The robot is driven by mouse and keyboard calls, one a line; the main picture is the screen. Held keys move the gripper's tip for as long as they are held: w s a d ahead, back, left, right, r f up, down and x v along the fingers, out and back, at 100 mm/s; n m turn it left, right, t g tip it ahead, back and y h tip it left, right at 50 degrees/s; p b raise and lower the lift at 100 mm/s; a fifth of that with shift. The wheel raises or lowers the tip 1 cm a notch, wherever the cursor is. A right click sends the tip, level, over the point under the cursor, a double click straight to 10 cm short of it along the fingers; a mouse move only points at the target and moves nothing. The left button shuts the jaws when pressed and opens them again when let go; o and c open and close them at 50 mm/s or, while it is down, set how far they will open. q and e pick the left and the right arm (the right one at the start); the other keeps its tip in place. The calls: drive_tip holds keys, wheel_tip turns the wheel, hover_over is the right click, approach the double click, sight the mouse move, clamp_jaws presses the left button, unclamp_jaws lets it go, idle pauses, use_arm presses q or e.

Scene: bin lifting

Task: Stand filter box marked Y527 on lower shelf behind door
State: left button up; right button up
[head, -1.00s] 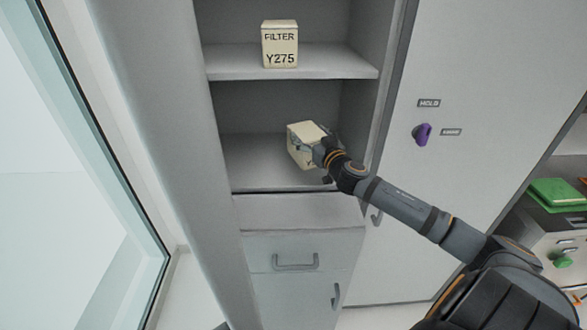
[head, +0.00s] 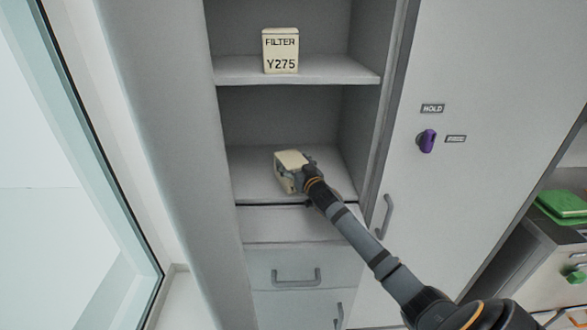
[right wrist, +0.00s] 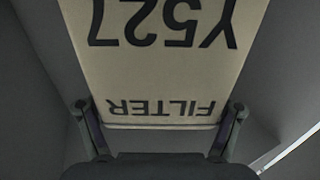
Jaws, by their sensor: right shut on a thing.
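The cream filter box (head: 289,172) is in the lower compartment of the open cabinet, over the lower shelf (head: 255,181). In the right wrist view its label, upside down, reads FILTER Y527 (right wrist: 160,60). My right gripper (head: 306,172) is shut on the box, with a finger at each side of it in the right wrist view (right wrist: 160,115). The box looks slightly tilted in the head view. I cannot tell whether its base touches the shelf. My left gripper is not in view.
Another cream box (head: 281,50), marked FILTER Y275, stands on the upper shelf (head: 330,69). The door panel (head: 470,60) with a purple knob (head: 427,141) is at the right of the compartment. Drawers (head: 297,270) are below. Green items (head: 562,205) lie far right.

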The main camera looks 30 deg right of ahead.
drive_tip(key=o, duration=1.4)
drive_tip(key=shift+d, duration=0.1)
drive_tip(key=shift+c, duration=0.2)
drive_tip(key=shift+s, duration=0.1)
drive_tip(key=s+b, duration=0.2)
drive_tip(key=s, duration=0.3)
drive_tip(key=shift+a+f+b, duration=0.35)
drive_tip(key=shift+b, duration=0.05)
drive_tip(key=s+a+p, duration=0.1)
drive_tip(key=s, duration=0.6)
drive_tip(key=shift+a+r, duration=0.15)
drive_tip(key=shift+r, duration=0.2)
drive_tip(key=shift+w, duration=0.1)
